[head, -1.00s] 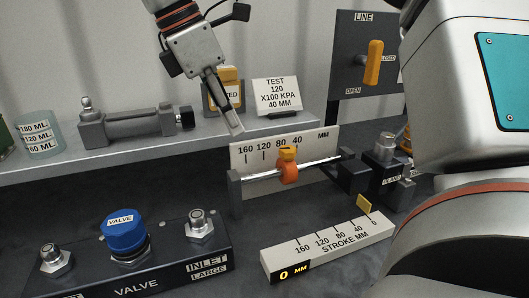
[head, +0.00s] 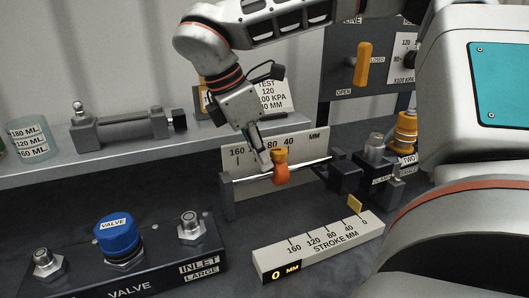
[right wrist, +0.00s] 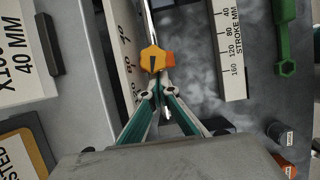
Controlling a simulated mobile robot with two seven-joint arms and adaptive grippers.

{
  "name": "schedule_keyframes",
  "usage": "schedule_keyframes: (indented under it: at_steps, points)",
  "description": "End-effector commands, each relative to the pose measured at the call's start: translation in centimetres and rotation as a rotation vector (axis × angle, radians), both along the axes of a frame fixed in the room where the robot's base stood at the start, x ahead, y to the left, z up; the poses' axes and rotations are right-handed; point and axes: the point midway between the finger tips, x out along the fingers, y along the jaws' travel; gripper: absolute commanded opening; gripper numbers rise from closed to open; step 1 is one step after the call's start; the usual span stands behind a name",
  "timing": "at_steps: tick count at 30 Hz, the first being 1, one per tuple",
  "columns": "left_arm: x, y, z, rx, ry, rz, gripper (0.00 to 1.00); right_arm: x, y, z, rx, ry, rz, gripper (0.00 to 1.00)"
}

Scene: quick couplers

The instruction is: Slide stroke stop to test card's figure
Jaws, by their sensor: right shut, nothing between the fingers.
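The orange stroke stop (head: 281,173), with a yellow knob, sits on a shiny rod in front of a white scale plate (head: 308,148). From the head view it appears between the 80 and 40 marks. The test card (head: 272,91) reads 120 X100 KPA, 40 MM, partly covered by my arm. My right gripper (head: 266,163) is shut and empty, its tips just left of the stop at rod height. In the right wrist view the fingertips (right wrist: 157,88) are close beside the stop (right wrist: 155,60); I cannot tell whether they touch. My left gripper is not in view.
A stroke readout block (head: 325,248) showing 0 MM lies in front. The blue valve (head: 118,236) stands at left. A grey cylinder (head: 128,130) lies on the shelf behind. A line panel with a yellow handle (head: 362,63) is at the back right.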

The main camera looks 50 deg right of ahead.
Motion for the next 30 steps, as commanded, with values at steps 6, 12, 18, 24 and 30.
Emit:
schedule_keyframes:
  at_steps: [6, 12, 18, 24, 30]
  points:
    - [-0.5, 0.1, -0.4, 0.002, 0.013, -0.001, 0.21, 0.0, 0.0, -0.1, 0.0, 0.002, 0.0, 0.0]
    - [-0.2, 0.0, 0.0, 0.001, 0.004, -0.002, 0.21, -0.5, -0.9, 0.1, 0.0, -0.002, -0.002, 0.0]
    - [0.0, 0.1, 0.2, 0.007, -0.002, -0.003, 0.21, -1.9, -3.6, 0.3, 0.0, -0.005, -0.004, 0.0]
    - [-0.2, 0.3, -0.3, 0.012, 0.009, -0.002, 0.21, -2.4, -4.4, 0.1, -0.003, 0.0, -0.001, 0.0]
    - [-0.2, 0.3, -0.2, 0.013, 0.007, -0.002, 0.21, -2.4, -4.5, 0.1, -0.005, 0.001, -0.005, 0.0]
